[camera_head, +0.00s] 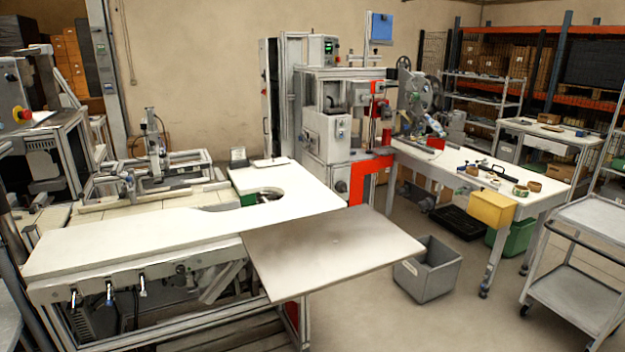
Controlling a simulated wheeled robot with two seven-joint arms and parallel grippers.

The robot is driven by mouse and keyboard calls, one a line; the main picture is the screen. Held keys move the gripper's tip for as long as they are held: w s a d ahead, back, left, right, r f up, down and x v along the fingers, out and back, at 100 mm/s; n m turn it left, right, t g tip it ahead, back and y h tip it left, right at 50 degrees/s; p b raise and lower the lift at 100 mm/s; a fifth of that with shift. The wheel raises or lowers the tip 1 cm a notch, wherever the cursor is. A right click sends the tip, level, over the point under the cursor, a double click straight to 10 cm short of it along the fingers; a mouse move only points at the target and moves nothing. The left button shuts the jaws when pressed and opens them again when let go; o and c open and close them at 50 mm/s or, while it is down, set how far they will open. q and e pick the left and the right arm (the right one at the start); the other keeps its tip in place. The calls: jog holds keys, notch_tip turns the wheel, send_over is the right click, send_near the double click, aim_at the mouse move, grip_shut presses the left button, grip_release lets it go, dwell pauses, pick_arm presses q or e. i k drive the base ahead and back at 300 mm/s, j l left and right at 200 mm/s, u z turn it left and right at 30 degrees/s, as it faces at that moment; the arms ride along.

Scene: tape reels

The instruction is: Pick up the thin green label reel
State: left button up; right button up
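A small green reel (520,191) lies on the white table (455,162) at the right, close to the table's front right edge. It is too small here to tell its thickness or whether it carries labels. A brown reel (534,186) sits right beside it. Neither of my grippers shows in the head view, and the green reel is in the open with nothing holding it.
A yellow bin (491,210) hangs at that table's front edge. A grey crate (428,270) stands on the floor before it, and a grey cart (575,280) at right. A large white worktable (150,245) fills the left foreground. Open floor lies between.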

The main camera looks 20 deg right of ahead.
aim_at(521, 191)
jog(key=i+l+z, duration=0.25)
jog(key=l+z, duration=0.15)
jog(key=i+l+z, duration=0.25)
jog(key=z, duration=0.2)
jog(key=i+l+z, duration=0.4)
jog(key=i+z, duration=0.25)
jog(key=z, duration=0.15)
jog(key=i+l, duration=0.1)
jog(key=i, duration=0.5)
jog(key=i+l, duration=0.1)
jog(key=i, duration=0.55)
jog(key=i+l, duration=0.1)
jog(key=i, duration=0.5)
jog(key=i+l+u, duration=0.1)
jog(key=i+u, duration=0.15)
jog(key=i, duration=0.2)
jog(key=i+l+u, duration=0.25)
jog(key=i, duration=0.2)
